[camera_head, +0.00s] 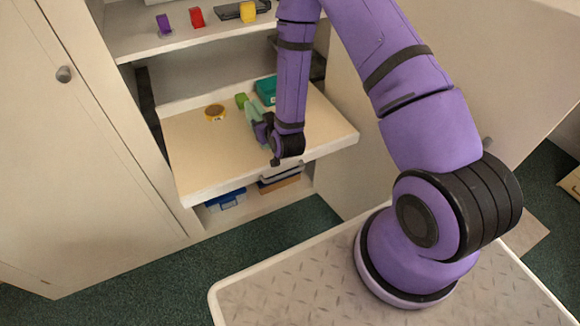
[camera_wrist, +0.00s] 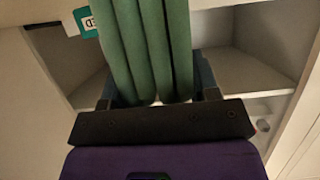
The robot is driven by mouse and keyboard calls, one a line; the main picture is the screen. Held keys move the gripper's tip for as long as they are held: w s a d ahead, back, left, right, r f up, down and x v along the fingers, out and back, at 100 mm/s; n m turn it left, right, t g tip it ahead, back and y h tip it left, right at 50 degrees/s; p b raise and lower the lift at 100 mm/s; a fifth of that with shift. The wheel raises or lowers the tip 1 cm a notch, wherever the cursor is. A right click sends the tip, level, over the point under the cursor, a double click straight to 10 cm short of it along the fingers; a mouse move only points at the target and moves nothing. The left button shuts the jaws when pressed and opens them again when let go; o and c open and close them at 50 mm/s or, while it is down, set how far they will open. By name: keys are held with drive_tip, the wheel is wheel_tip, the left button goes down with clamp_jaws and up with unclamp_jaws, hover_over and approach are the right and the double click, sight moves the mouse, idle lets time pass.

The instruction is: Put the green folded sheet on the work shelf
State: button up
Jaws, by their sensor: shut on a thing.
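The green folded sheet (camera_wrist: 150,45) fills the upper middle of the wrist view as several long parallel folds. My gripper (camera_wrist: 157,97) is shut on its near end, with a finger on each side. In the head view, my gripper (camera_head: 262,131) is over the right part of the pulled-out work shelf (camera_head: 195,155). A pale green part of the sheet (camera_head: 252,111) shows just beyond it. My arm hides some of the sheet there. I cannot tell whether the sheet touches the shelf board.
The board's front left is clear. Small coloured items, including a red one (camera_head: 197,17), stand on the shelf above. A blue item (camera_head: 227,199) lies below.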

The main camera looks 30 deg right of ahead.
drive_tip(key=shift+f, duration=0.25)
drive_tip(key=o, duration=1.4)
drive_tip(key=shift+s+r, duration=0.1)
drive_tip(key=shift+s, duration=0.05)
